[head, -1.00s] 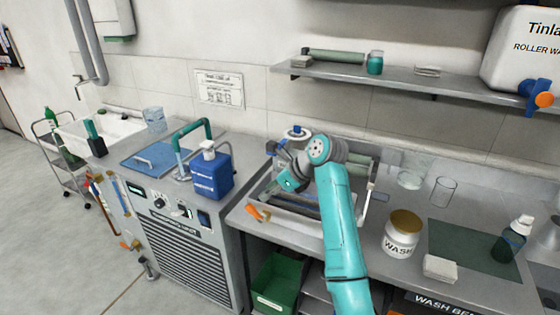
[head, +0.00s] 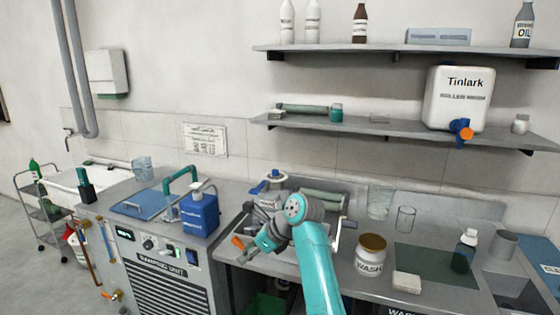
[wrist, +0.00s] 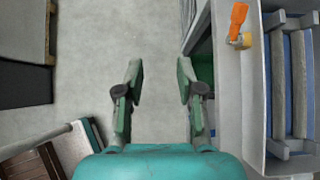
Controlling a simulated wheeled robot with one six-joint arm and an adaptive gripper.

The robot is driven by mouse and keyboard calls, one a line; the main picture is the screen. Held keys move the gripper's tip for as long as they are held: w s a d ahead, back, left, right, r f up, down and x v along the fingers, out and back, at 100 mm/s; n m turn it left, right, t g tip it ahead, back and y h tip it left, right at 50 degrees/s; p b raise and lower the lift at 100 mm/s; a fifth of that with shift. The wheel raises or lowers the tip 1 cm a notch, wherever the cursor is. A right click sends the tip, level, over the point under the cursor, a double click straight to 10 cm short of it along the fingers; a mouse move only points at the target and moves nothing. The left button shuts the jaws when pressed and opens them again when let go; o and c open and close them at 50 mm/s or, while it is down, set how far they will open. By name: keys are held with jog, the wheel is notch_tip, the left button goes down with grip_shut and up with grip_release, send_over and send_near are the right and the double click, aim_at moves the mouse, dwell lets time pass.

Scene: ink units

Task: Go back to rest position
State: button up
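My gripper (wrist: 160,85) is open in the wrist view, with its two fingers apart and only bare floor between and below them. In the head view my gripper (head: 246,252) hangs at the front edge of the metal bench, beside the tray with the roller. My teal arm reaches up from the bottom of the head view and bends over the bench. Nothing is held.
An orange-handled valve (wrist: 238,22) and a metal tray (wrist: 252,110) lie just right of my gripper. A blue canister (head: 199,213), a WASH tub (head: 370,256) and a white block (head: 406,282) stand on the bench tops. The floor (wrist: 150,30) below is clear.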

jog(key=s+d+f+n+t+h, duration=0.15)
jog(key=s+d+f, duration=0.25)
jog(key=f, duration=0.7)
jog(key=s+d+f+n+t+y, duration=0.15)
jog(key=s+d+f, duration=0.3)
jog(key=f, duration=0.75)
jog(key=s+d+f+n+t+h, duration=0.2)
jog(key=s+d+f, duration=0.25)
jog(key=s, duration=0.35)
jog(key=s+d+f+n+t+h, duration=0.2)
jog(key=s+d+f+n, duration=0.15)
jog(key=s+f, duration=0.4)
jog(key=s+d+r+n+t+h, duration=0.1)
jog(key=s+d+n, duration=0.15)
jog(key=s, duration=0.45)
jog(key=s+d+r+n+t+h, duration=0.1)
jog(key=s+d+r, duration=0.15)
jog(key=s, duration=0.45)
jog(key=s+d+r+n, duration=0.1)
jog(key=s+d, duration=0.2)
jog(key=s, duration=0.4)
jog(key=s+d+r+n+t+h, duration=0.1)
jog(key=s+d+r+n+t, duration=0.1)
jog(key=s+r+n, duration=0.7)
jog(key=s+r+t, duration=0.1)
jog(key=s+r, duration=0.6)
jog(key=shift+s+d+r+h, duration=0.25)
jog(key=shift+s+r+h, duration=0.05)
jog(key=shift+s+h, duration=0.1)
